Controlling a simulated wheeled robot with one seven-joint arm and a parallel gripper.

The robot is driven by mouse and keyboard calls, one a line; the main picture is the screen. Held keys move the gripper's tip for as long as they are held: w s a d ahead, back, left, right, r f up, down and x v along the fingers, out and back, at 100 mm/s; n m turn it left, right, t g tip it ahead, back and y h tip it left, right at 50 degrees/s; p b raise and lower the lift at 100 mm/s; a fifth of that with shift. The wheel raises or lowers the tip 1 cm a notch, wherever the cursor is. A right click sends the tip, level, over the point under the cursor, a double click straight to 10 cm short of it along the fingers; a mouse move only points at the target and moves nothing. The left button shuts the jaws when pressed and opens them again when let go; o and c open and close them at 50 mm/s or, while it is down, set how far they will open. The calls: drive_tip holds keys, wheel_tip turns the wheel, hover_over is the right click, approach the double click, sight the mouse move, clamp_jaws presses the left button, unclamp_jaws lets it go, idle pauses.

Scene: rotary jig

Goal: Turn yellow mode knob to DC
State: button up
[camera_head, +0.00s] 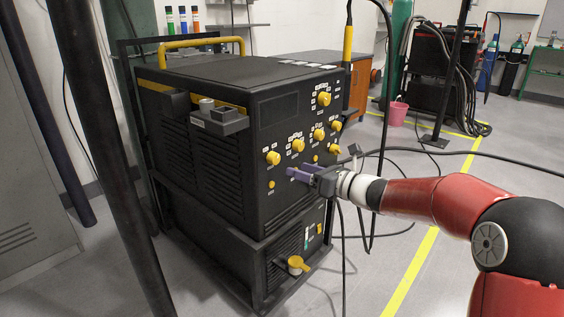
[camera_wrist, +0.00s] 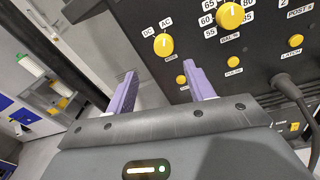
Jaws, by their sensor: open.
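The yellow mode knob (camera_wrist: 163,44) is on the black machine's front panel, with DC printed to its upper left and AC to its upper right. It is the leftmost large knob (camera_head: 272,158) in the head view. I cannot clearly tell which label its pointer faces. My gripper (camera_head: 298,173) is in front of the panel, a little below and right of that knob. In the wrist view its two purple fingers (camera_wrist: 162,82) are spread apart with nothing between them. The mode knob appears beyond the fingertips, apart from them.
A numbered dial knob (camera_wrist: 230,15) is right of the mode knob, with small yellow buttons (camera_wrist: 234,62) below. The black machine (camera_head: 200,150) carries several other yellow knobs. A black cable (camera_wrist: 292,95) plugs into the panel at right. A dark post (camera_head: 110,150) stands left.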

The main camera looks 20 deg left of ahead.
sight(277, 160)
drive_tip(key=shift+m, duration=0.5)
drive_tip(key=x, duration=0.5)
drive_tip(key=p+x, duration=0.1)
drive_tip(key=x, duration=0.2)
drive_tip(key=shift+w, duration=0.5)
drive_tip(key=shift+c, duration=0.4)
drive_tip(key=c, duration=0.9)
